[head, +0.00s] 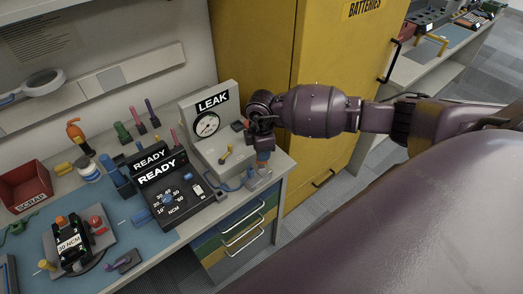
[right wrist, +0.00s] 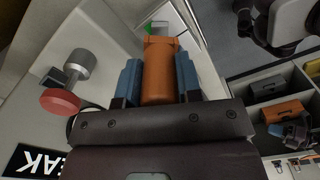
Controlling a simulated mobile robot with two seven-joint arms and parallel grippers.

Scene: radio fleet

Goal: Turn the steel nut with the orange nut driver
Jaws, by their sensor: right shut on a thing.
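My right gripper (head: 263,146) is at the right end of the bench, beside the grey LEAK tester (head: 207,146). In the right wrist view its blue finger pads are shut on the sides of an orange cylindrical handle (right wrist: 160,72), which I take to be the nut driver. The driver's far end is hidden, and I cannot make out the steel nut in either view. My left gripper is not in view.
The tester carries a dial gauge and a red-capped metal knob (right wrist: 60,101). Left of it stands the black READY unit (head: 172,190). A red SCRAP bin (head: 26,186) and several coloured tools are farther left. A yellow BATTERIES cabinet (head: 250,45) stands close behind my right arm.

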